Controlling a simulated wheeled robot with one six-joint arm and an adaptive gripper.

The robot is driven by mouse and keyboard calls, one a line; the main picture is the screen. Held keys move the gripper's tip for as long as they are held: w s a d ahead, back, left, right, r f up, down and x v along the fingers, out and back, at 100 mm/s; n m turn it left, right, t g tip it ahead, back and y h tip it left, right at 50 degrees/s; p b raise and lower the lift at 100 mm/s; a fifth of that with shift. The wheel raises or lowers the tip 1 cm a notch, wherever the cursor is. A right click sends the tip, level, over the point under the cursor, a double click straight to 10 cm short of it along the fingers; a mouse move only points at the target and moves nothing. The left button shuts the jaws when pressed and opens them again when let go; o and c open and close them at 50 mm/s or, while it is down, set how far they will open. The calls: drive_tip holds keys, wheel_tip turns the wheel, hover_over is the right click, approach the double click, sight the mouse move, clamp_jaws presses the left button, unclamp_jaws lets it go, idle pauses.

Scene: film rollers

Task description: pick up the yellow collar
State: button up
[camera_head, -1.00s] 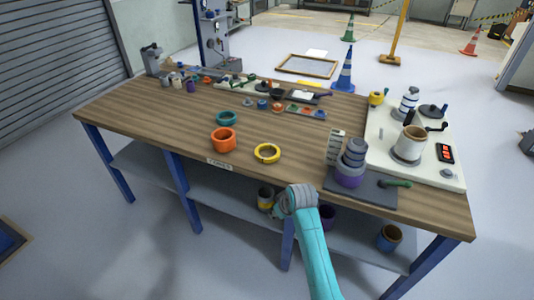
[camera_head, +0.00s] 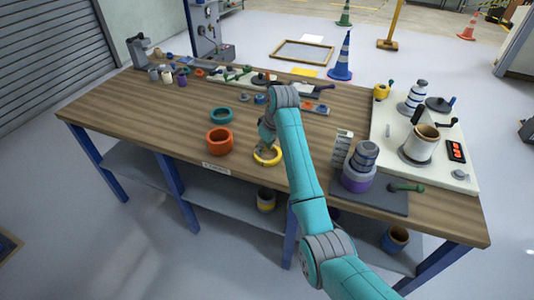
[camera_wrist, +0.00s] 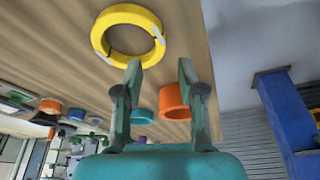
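The yellow collar (camera_head: 268,163) is a flat ring with pale marks lying on the wooden bench near its front edge. In the wrist view the yellow collar (camera_wrist: 125,13) shows whole, beyond and slightly left of the fingertips. My gripper (camera_wrist: 161,68) is open, with two separated fingers and nothing between them. In the head view my gripper (camera_head: 266,146) is over the bench at the collar's back side, and the arm hides part of it. I cannot tell whether a finger touches the collar.
An orange ring (camera_head: 219,142) stands left of the collar, with a teal ring (camera_head: 222,114) behind it. To the right are a purple-and-grey stacked part (camera_head: 358,172) on a dark mat (camera_head: 376,198) and a white machine plate (camera_head: 458,180). The bench's front left is clear.

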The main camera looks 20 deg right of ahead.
sight(260, 159)
drive_tip(key=shift+x, duration=3.65)
clamp_jaws()
